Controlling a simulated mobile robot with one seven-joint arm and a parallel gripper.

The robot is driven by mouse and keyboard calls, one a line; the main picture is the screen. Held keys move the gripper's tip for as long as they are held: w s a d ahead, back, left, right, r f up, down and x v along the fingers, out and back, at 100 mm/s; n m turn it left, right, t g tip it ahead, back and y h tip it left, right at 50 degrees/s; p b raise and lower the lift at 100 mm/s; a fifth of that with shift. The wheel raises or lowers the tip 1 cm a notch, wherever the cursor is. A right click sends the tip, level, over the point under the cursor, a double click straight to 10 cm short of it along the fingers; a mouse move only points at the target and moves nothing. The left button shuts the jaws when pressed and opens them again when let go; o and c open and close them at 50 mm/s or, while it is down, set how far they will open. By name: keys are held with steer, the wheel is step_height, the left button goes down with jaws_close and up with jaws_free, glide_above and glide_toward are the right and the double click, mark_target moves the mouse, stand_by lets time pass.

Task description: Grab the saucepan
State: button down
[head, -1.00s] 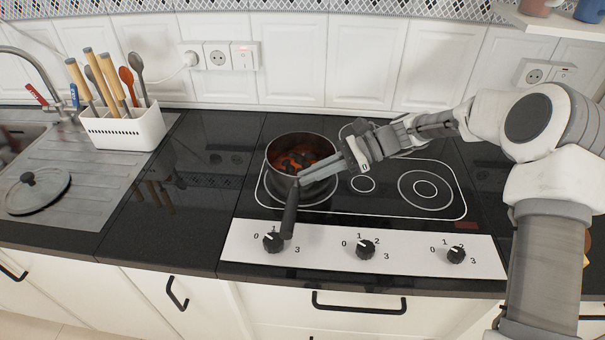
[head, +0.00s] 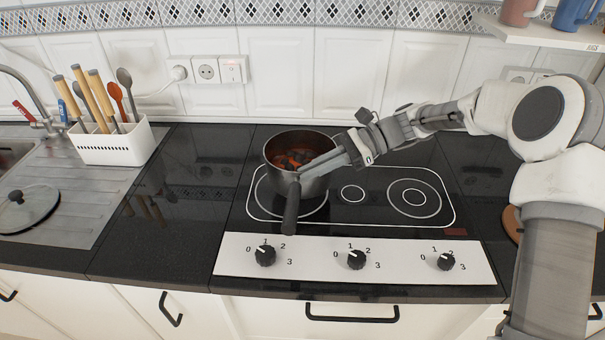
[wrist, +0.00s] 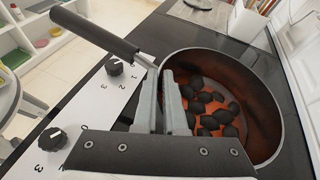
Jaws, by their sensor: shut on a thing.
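The dark saucepan (head: 291,182) is over the left burner of the hob, with its black handle (head: 291,208) pointing toward the front edge. It holds red sauce with several dark lumps. My gripper (head: 308,176) reaches in from the right and is shut on the saucepan's near wall beside the handle. In the wrist view my gripper (wrist: 162,82) has its fingers close together at the rim, one on each side of the wall. The saucepan (wrist: 262,90) and its handle (wrist: 95,32) also show there. The saucepan seems slightly raised above the glass.
The hob (head: 400,222) has a white knob panel (head: 310,262) along its front. A white utensil holder (head: 112,146) stands at the left, near a lid (head: 28,208) on the steel drainer. The black counter between drainer and hob is clear.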

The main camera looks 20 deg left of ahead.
steer(key=w+d+r+p, duration=0.1)
steer(key=d+r, duration=0.4)
steer(key=d, duration=0.4)
steer(key=shift+r, duration=0.4)
